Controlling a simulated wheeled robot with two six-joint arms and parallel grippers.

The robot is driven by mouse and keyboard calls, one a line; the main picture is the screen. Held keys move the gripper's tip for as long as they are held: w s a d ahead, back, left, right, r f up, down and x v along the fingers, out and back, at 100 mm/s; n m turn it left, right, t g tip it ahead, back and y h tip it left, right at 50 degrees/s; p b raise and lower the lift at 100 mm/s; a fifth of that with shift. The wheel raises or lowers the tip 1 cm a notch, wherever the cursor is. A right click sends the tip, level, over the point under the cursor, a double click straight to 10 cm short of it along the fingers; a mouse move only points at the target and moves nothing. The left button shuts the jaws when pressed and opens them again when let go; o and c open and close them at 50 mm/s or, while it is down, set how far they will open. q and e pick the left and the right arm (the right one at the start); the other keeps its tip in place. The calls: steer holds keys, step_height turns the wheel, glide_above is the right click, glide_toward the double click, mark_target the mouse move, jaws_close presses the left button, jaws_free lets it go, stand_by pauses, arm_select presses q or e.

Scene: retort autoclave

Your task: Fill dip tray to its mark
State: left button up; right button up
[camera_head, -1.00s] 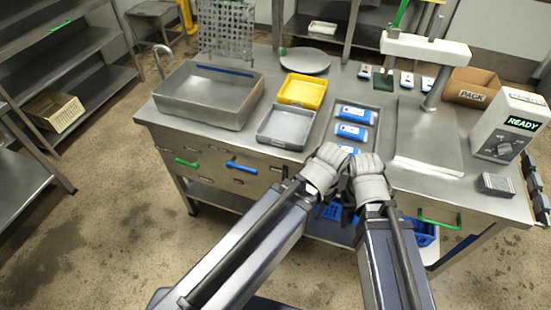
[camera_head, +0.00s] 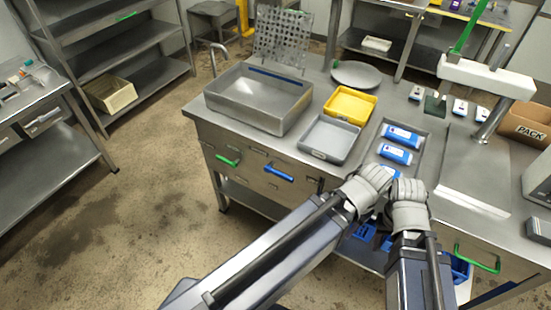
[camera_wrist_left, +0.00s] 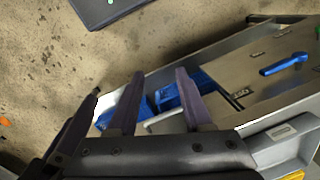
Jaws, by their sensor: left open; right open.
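I cannot tell for sure which is the dip tray; no liquid shows clearly in either. My left gripper (camera_head: 381,184) and right gripper (camera_head: 409,200) are side by side at the bench's front edge, right of both. Their fingertips are mostly hidden in the head view. In the left wrist view the left gripper (camera_wrist_left: 138,85) is open and empty.
A yellow tray (camera_head: 350,103), a round plate (camera_head: 357,74) and a metal tray with blue-and-white packs (camera_head: 395,153) are on the bench. A perforated rack (camera_head: 283,40) stands behind the basin. Drawers have a green handle (camera_head: 228,161) and a blue handle (camera_head: 278,174). Floor at left is clear.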

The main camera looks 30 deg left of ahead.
stand_by(0.4)
arm_select(q)
steer(key=shift+o, duration=0.6)
steer(key=shift+f, duration=0.1)
steer(key=shift+o, duration=0.2)
steer(key=w+a+f+n+h+b, duration=0.2)
steer(key=w+f+h+b, duration=0.1)
steer(key=f+b, duration=0.5)
steer(key=shift+w+f+n+g+h+b, duration=0.15)
steer(key=shift+f+n+g+h+b, duration=0.25)
steer(key=shift+b, duration=0.35)
steer(key=w+a+f+n+t+h+b, duration=0.2)
steer(key=w+a+f+n+h+b, duration=0.35)
steer(key=b, duration=0.55)
steer(key=n+t+h+b, duration=0.5)
steer(key=t+b, duration=0.7)
steer(key=b, duration=0.5)
glide_toward(281, 177)
steer(key=shift+m, duration=0.25)
steer(key=shift+x, duration=5.55)
jaws_close()
